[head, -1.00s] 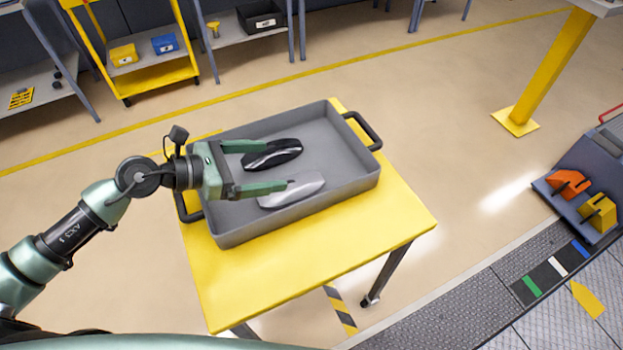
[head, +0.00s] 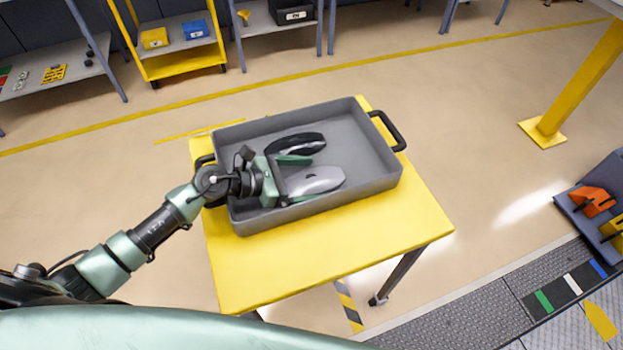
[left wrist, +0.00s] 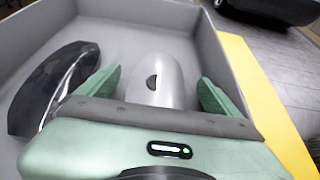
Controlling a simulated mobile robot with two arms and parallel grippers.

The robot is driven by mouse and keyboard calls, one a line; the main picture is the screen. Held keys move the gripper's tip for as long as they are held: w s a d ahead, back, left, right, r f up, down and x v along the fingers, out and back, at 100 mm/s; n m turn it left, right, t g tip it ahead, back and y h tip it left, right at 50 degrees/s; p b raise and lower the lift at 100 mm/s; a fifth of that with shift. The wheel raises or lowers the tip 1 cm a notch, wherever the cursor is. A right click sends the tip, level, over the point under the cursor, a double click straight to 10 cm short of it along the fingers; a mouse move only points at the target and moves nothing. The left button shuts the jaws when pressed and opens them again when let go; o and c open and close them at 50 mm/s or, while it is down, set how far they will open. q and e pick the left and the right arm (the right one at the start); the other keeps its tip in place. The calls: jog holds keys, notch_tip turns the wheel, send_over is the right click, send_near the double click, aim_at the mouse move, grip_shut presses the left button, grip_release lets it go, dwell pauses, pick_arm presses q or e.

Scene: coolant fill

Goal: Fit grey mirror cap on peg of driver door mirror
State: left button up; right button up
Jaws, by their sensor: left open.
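The grey mirror cap (head: 322,179) lies in the grey tray (head: 362,190), beside a black glossy cap (head: 296,143). My left gripper (head: 307,178) is down in the tray, open, with one finger on each side of the grey cap. In the left wrist view the grey cap (left wrist: 160,82), with a dark hole in its top, lies between the green fingers (left wrist: 162,86), with gaps showing on both sides. The black cap (left wrist: 52,88) lies outside the left finger. The driver door mirror and its peg are not in view. My right gripper is not in view.
The tray stands on a yellow table (head: 335,260) with bare top in front. A yellow post (head: 580,80) and a rack with orange blocks (head: 592,202) are at the right. A yellow cart (head: 180,68) and shelves are behind. Floor around the table is clear.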

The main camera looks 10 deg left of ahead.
pick_arm(q)
jog(key=shift+x, duration=1)
jog(key=shift+c, duration=0.3)
jog(key=c, duration=1.4)
jog(key=shift+r, duration=0.1)
